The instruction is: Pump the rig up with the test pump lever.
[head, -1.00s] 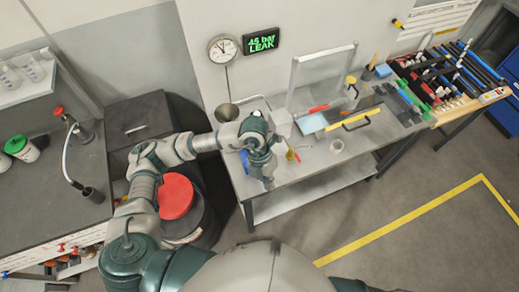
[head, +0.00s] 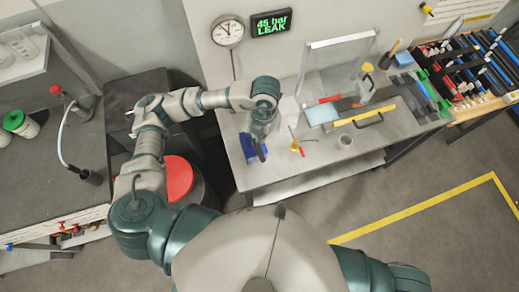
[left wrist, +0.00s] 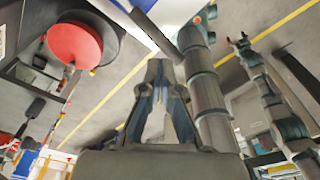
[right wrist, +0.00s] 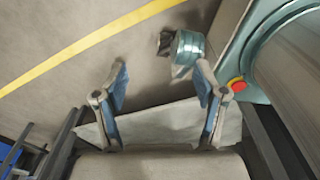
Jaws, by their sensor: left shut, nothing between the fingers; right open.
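The steel bench (head: 325,160) stands ahead, with a round pressure gauge (head: 228,31) and a green display (head: 271,23) reading "45 bar LEAK" on the wall above it. My left gripper (head: 262,153) points down over the bench's front left part, beside a blue item (head: 248,148). Its fingers are shut and empty in the left wrist view (left wrist: 160,65). A brass fitting with a red handle (head: 297,147) stands to its right. I cannot make out the test pump lever; my left arm covers the bench's back left. My right gripper (right wrist: 160,72) is open and empty, away from the bench.
A clear-panelled frame (head: 335,65), a yellow bar with a black handle (head: 365,115) and a small cup (head: 345,141) are on the bench. A tool rack (head: 470,75) is at right. A red-topped drum (head: 178,178) is below my left arm. The floor at right is clear.

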